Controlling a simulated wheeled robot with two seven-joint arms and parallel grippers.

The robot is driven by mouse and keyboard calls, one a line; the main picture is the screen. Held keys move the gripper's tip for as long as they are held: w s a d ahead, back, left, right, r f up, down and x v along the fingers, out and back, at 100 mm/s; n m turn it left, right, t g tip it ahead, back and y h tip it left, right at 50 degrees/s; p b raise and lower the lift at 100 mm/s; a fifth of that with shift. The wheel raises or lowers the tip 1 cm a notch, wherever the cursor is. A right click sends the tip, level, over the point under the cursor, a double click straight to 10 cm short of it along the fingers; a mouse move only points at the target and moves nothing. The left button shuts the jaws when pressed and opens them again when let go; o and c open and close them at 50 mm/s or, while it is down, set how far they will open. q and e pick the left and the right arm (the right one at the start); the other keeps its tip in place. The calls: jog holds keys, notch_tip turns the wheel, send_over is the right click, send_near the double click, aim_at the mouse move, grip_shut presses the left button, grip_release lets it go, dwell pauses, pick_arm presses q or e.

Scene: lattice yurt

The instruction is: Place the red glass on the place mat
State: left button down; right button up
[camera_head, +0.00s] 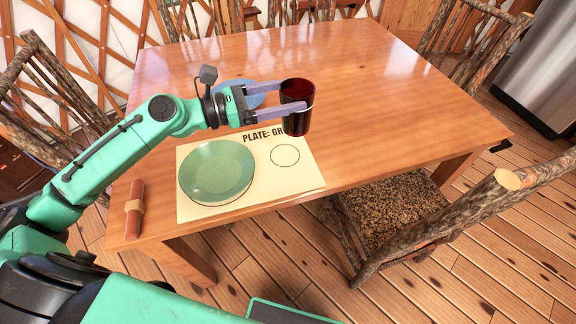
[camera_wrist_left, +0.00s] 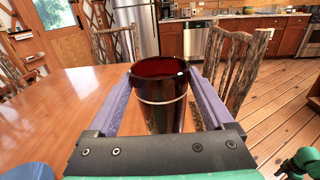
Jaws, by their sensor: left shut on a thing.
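The dark red glass (camera_head: 297,108) is held upright between the fingers of my left gripper (camera_head: 296,98), above the table. My left gripper is shut on it, and the glass also fills the middle of the left wrist view (camera_wrist_left: 161,92). The cream place mat (camera_head: 298,176) lies near the table's front edge, with printed text and a drawn circle on its right side. In the head view the glass appears just beyond and above that circle. A green plate (camera_head: 217,172) sits on the mat's left part. My right gripper is not clearly in view.
The wooden table (camera_head: 400,120) is clear to the right. A blue plate (camera_head: 240,88) lies behind my gripper, partly hidden. A rolled reddish napkin (camera_head: 134,209) lies left of the mat. Rustic chairs stand around the table, one (camera_head: 395,215) at the front right.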

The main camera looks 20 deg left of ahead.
pick_arm(q)
jog(key=w+a+r+b, duration=0.3)
jog(key=w+a+b, duration=0.1)
jog(key=b, duration=0.2)
jog(key=f+b, duration=0.2)
jog(key=f, duration=1.7)
jog(key=shift+w+b, duration=0.2)
jog(key=shift+b, duration=0.2)
pick_arm(e)
notch_tip(320, 180, down, 11)
jog(key=shift+r, duration=0.1)
pick_arm(q)
grip_release()
jog(key=shift+f, duration=0.1)
jog(key=v, duration=1.2)
jog(key=shift+w, duration=0.15)
